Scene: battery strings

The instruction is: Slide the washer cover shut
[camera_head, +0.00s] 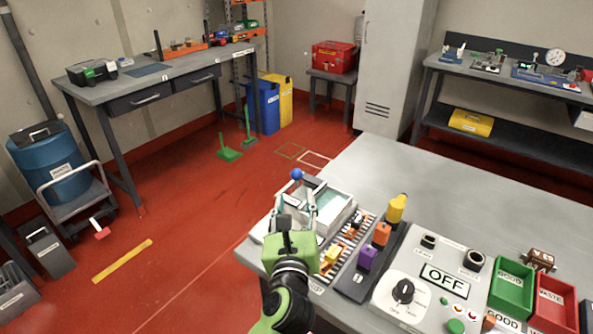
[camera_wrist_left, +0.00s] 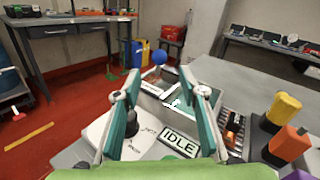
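The washer (camera_head: 338,216) is a pale box with a glassy top at the left end of the grey table. It also shows in the left wrist view (camera_wrist_left: 204,76), near a sign reading IDLE (camera_wrist_left: 180,141). A blue ball knob (camera_head: 297,174) stands on a dark stem at its far left side; the knob shows in the left wrist view (camera_wrist_left: 159,52) beyond the fingertips. I cannot clearly make out the cover's edges. My left gripper (camera_head: 298,208) is over the washer's near side, fingers spread and empty, short of the knob. My right gripper is not in view.
Right of the washer lie a striped conveyor strip (camera_head: 345,246) and a rack with yellow, orange and purple blocks (camera_head: 367,257). The far tabletop is clear.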

